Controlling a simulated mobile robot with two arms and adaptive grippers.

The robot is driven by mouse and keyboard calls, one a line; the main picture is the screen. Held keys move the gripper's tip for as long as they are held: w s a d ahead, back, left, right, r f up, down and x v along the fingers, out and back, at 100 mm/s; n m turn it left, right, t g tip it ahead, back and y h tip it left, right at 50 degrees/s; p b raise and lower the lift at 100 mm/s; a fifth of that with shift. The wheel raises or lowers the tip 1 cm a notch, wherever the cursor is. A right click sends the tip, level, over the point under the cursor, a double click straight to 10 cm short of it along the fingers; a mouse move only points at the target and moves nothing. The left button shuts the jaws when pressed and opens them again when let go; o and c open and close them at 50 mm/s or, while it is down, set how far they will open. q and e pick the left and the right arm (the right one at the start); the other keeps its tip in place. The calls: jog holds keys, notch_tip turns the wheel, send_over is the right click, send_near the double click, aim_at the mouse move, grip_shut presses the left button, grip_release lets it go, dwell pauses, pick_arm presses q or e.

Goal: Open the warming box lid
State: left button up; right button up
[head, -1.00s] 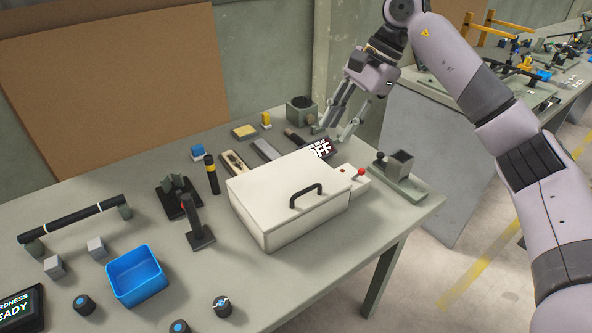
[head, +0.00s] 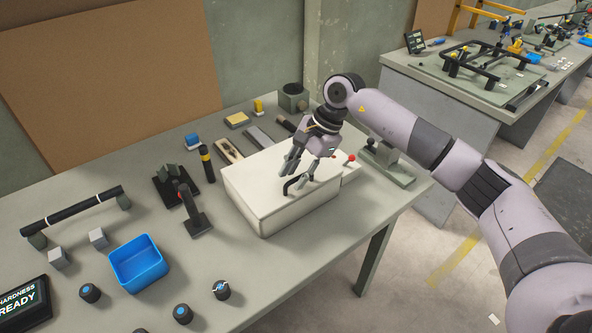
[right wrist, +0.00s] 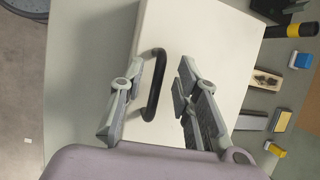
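The warming box (head: 262,218) is a white box on the grey-green table, and its lid (head: 245,178) is closed. A black handle (head: 290,187) stands up from the lid near its front edge. My right gripper (head: 296,176) is over the lid at the handle, with its fingers open. In the right wrist view the handle (right wrist: 154,85) lies between the open fingers of my right gripper (right wrist: 153,97), nearer one finger. I cannot tell whether either finger touches it. My left gripper is not in view.
A red-knobbed lever (head: 351,157) stands at the box's right side, with a grey-green fixture (head: 388,165) beyond it. A black upright stand (head: 194,215) is close on the left. A blue bin (head: 138,262) and several small blocks and knobs occupy the front left.

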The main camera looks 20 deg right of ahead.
jog(key=shift+f, duration=0.15)
jog(key=shift+c, duration=0.2)
grip_shut()
dwell(0.7)
